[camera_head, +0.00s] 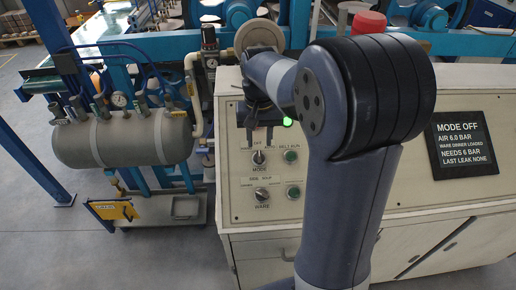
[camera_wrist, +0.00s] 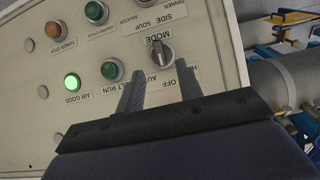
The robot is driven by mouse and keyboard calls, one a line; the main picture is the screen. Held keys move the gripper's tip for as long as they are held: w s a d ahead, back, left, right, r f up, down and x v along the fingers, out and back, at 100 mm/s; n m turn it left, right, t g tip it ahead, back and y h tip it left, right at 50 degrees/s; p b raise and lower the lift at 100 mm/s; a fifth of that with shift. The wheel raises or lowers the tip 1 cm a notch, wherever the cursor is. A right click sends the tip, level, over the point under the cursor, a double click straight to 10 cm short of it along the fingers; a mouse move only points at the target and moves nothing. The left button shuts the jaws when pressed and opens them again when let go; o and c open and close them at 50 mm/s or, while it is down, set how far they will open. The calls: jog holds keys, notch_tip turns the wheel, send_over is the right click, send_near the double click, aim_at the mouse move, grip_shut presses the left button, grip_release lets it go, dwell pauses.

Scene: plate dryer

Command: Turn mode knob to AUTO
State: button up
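The mode knob (camera_head: 258,157) is a small grey and black rotary knob on the cream control panel, with MODE printed below it and OFF at its upper left. It appears upside down in the wrist view (camera_wrist: 160,52), with OFF and a partly covered AU... label beside it. My gripper (camera_head: 260,136) is just above the knob in the head view. In the wrist view my gripper (camera_wrist: 160,80) is open, its two fingers apart with nothing between them, the knob beyond the tips. The dark display (camera_head: 472,142) reads MODE OFF. The knob's exact pointer direction is hard to tell.
A second knob (camera_head: 262,194), labelled WARE, sits below. Green buttons (camera_head: 290,156) stand close to the right of the mode knob. A lit green AIR GOOD lamp (camera_wrist: 72,82) is nearby. A grey air tank (camera_head: 125,140) stands left of the panel.

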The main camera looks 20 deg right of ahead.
aim_at(260, 155)
jog(key=shift+f, duration=2.75)
jog(key=shift+c, duration=0.5)
grip_shut()
